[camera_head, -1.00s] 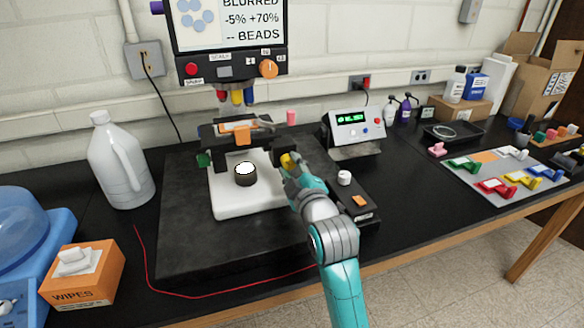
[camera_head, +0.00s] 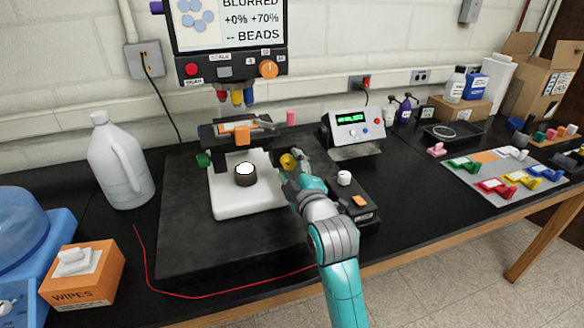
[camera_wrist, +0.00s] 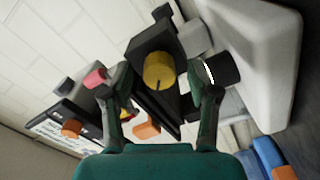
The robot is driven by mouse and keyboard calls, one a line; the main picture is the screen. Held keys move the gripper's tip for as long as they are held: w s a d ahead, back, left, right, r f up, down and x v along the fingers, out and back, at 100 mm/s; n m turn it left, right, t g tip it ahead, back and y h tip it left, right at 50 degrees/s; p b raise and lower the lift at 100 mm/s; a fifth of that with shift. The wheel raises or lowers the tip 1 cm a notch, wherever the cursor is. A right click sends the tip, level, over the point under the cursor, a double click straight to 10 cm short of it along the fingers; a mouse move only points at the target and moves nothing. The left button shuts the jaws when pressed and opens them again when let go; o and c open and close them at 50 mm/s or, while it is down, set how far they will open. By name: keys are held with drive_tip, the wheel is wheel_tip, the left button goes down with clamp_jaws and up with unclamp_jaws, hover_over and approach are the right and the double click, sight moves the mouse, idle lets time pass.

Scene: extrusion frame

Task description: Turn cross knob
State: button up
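A round yellow knob (camera_head: 288,161) is on the right side of the microscope-like stage device (camera_head: 236,184). It shows large in the wrist view (camera_wrist: 159,70), with a dark mark on its face. No label naming the knob is legible. My gripper (camera_head: 295,167) is just to its right and is open. In the wrist view the fingers stand apart on either side of the knob, with visible gaps. An orange piece (camera_head: 242,134) sits on the stage. The screen (camera_head: 225,22) reads BLURRED, +0% +70%, -- BEADS.
A green knob (camera_head: 203,160) is on the device's left side. A black pad with a white knob (camera_head: 344,178) stands right of my arm, and a controller box (camera_head: 354,128) behind it. A white jug (camera_head: 121,160) and a wipes box (camera_head: 82,277) are at left.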

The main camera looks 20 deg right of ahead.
drive_tip(key=shift+s, duration=0.15)
drive_tip(key=s, duration=1.1)
drive_tip(key=shift+s, duration=0.4)
